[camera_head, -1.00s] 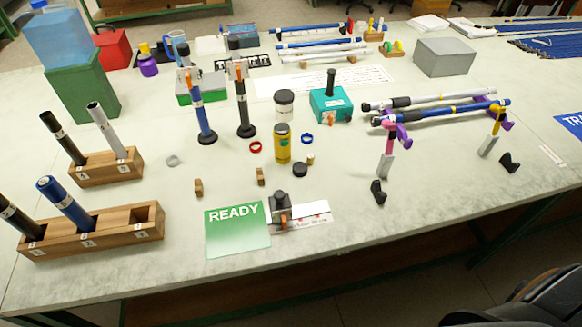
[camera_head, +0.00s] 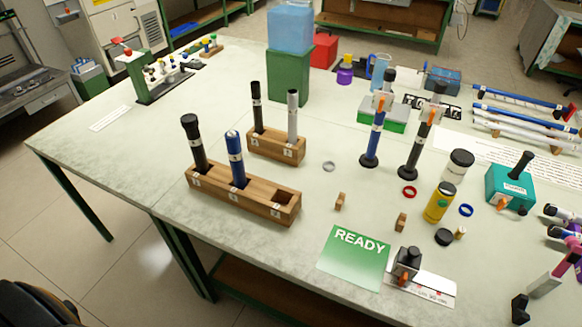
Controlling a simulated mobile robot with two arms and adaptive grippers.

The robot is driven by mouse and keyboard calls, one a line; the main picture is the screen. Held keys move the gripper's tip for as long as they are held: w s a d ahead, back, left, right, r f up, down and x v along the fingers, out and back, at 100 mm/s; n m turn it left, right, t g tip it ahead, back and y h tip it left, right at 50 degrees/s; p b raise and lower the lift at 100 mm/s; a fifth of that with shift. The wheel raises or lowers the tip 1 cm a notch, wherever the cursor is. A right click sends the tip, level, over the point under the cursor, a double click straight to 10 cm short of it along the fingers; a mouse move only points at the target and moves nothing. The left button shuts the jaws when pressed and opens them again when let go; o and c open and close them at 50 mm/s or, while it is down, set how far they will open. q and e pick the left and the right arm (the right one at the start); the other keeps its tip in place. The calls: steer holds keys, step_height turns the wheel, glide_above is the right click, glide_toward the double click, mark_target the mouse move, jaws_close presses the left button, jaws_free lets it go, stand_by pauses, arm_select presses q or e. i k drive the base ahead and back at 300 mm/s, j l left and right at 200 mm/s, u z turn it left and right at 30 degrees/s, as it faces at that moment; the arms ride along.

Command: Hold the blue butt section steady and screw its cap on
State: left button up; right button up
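A blue rod section (camera_head: 236,160) with a silver band stands upright in the middle hole of a long wooden rack (camera_head: 262,207). A black section (camera_head: 196,148) with a wider black top stands in the left hole; the right hole is empty. Another blue rod (camera_head: 375,135) stands on a round black base, with an orange and grey piece at its top. I cannot tell which blue piece is the butt section. A small round black cap-like piece (camera_head: 445,237) lies on the table near a yellow can (camera_head: 439,203).
A second rack (camera_head: 277,148) holds a black and a grey section. A green READY card (camera_head: 355,258) and a black fixture (camera_head: 406,265) lie near the front edge. A teal box (camera_head: 511,188) stands to the right. The table's left part is largely clear.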

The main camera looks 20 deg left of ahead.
mark_target(234, 146)
steer(key=k+l+u, duration=0.1)
steer(key=l+u, duration=0.2)
steer(key=k+l+u, duration=0.3)
steer(key=l, duration=0.15)
steer(key=k+l+u, duration=0.1)
steer(key=l+u, duration=0.2)
steer(key=l, duration=0.1)
